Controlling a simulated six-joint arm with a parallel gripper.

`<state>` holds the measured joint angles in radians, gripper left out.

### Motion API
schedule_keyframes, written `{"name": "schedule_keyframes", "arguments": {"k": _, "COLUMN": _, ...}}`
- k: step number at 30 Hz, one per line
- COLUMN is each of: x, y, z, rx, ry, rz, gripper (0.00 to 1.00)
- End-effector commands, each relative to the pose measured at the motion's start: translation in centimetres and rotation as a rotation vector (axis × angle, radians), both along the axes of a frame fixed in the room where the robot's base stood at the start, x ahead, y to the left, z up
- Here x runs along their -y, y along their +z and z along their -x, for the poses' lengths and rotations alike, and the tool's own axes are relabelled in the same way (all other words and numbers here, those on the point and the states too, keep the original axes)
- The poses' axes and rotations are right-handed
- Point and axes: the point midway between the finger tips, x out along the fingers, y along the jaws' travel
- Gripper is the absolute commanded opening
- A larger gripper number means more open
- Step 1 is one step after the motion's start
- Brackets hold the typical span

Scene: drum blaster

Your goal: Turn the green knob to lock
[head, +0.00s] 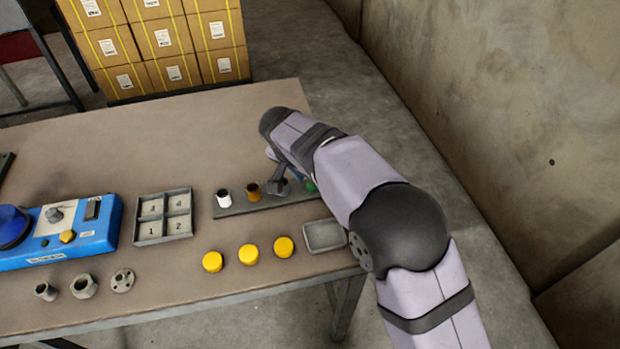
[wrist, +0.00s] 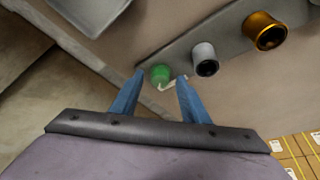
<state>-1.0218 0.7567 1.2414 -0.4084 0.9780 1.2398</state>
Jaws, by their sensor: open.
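The green knob (wrist: 161,74) stands at the end of a grey plate, and in the wrist view it lies just beyond and between my gripper's two blue fingers. In the head view only a bit of the green knob (head: 311,185) shows beside my arm. My gripper (wrist: 160,88) is open, its fingers spread on either side of the knob's near side. I cannot tell whether either finger touches it. A small pale curved mark shows by the knob's base.
On the plate (head: 238,210) stand a grey knob (wrist: 205,60), a brass one (head: 253,192) and a white one (head: 223,198). A grey tray (head: 324,236), yellow caps (head: 248,254), a numbered grid box (head: 163,216) and a blue control box (head: 80,240) share the table.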

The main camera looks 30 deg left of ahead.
Motion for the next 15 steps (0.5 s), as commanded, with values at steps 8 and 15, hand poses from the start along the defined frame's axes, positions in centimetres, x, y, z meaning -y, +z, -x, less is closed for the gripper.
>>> {"name": "schedule_keyframes", "arguments": {"k": 8, "x": -0.2, "y": 3.1, "z": 1.3, "rx": 0.001, "ry": 0.001, "rz": -0.005, "gripper": 0.42}}
{"name": "schedule_keyframes", "arguments": {"k": 15, "x": -0.1, "y": 5.7, "z": 2.4, "rx": 0.0, "ry": 0.0, "rz": -0.001, "gripper": 0.42}}
